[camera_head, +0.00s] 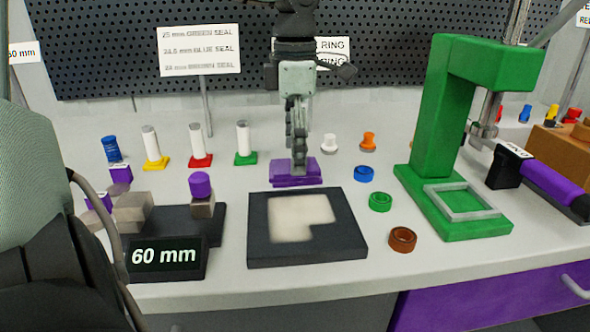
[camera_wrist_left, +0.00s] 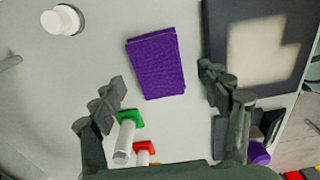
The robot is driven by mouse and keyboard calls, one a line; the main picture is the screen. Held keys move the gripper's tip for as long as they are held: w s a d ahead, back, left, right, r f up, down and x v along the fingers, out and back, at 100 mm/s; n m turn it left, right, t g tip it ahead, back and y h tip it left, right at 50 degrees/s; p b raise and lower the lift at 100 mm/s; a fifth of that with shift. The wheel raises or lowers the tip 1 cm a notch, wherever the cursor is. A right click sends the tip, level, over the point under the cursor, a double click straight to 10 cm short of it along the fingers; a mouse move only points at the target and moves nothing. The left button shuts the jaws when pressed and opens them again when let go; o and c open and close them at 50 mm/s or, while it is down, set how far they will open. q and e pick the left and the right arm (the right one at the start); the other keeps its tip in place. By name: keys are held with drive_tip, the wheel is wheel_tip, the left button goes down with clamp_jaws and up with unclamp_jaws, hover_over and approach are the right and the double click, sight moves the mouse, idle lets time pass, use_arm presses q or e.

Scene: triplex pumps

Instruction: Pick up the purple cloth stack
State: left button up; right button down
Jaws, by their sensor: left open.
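The purple cloth stack (camera_head: 283,181) lies flat on the grey workbench, just behind a dark tray (camera_head: 307,254). It also shows in the left wrist view (camera_wrist_left: 156,64) as a folded purple rectangle, slightly turned. My left gripper (camera_head: 300,165) points down over the stack and partly covers it in the head view. In the left wrist view my left gripper (camera_wrist_left: 163,80) is open, with one finger to each side of the stack and nothing held. Whether the fingertips have reached the stack's height is hard to tell. My right gripper is not in view.
White posts on yellow, red and green bases (camera_head: 245,157) stand left of the stack. A green press (camera_head: 437,150) stands further right. A "60 mm" display (camera_head: 165,257) sits at front left.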

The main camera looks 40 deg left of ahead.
use_arm(q)
wheel_tip(320, 180, down, 2)
drive_tip(key=shift+f, duration=0.25)
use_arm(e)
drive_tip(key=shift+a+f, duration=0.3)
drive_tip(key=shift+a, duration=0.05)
use_arm(q)
drive_tip(key=shift+a, duration=0.1)
drive_tip(key=shift+c, duration=1)
drive_tip(key=c, duration=0.8)
drive_tip(key=shift+c, duration=0.2)
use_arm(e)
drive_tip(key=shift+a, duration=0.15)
